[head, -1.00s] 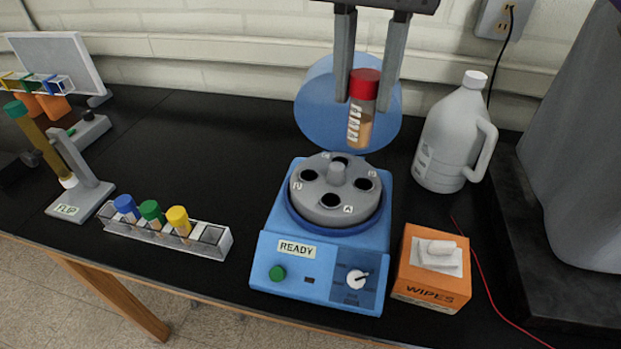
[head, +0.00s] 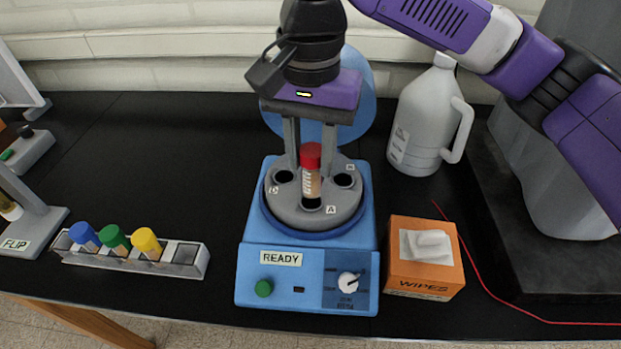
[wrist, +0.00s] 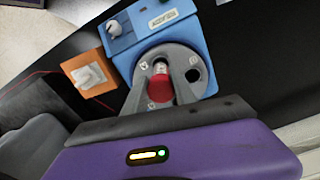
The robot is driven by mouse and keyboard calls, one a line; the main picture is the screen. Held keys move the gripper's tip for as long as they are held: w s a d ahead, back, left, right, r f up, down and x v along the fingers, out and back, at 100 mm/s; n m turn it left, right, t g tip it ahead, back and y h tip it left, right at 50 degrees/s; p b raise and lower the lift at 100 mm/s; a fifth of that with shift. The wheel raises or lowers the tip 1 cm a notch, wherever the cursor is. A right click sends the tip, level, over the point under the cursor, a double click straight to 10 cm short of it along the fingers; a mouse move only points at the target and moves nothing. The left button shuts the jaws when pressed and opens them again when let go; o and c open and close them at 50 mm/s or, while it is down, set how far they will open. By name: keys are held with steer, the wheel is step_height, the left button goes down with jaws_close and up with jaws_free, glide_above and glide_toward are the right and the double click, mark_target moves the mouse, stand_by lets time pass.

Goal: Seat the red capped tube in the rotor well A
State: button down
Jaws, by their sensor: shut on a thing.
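The red capped tube (head: 311,172) is upright above the grey rotor (head: 288,212). Its lower end is at the mouth of well A (head: 311,205), beside the A label; whether it has entered the well I cannot tell. My gripper (head: 309,160) points down with its fingers on either side of the red cap, shut on the tube. In the wrist view the red cap (wrist: 160,90) sits between the fingers over the rotor (wrist: 188,60). The blue centrifuge (head: 255,240) has its lid (head: 358,90) raised behind. The rotor's hub is hidden behind the tube.
A rack (head: 190,262) with blue, green and yellow capped tubes stands left of the centrifuge. An orange wipes box (head: 420,275) is close on its right. A white jug (head: 425,120) stands behind right, and a red cord (head: 490,285) lies on the bench.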

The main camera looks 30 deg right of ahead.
mark_target(311, 196)
steer(key=shift+f, duration=2.7)
steer(key=c, duration=1)
jaws_free()
steer(key=shift+f, duration=0.15)
step_height(311, 196, up, 12)
steer(key=shift+r, duration=0.15)
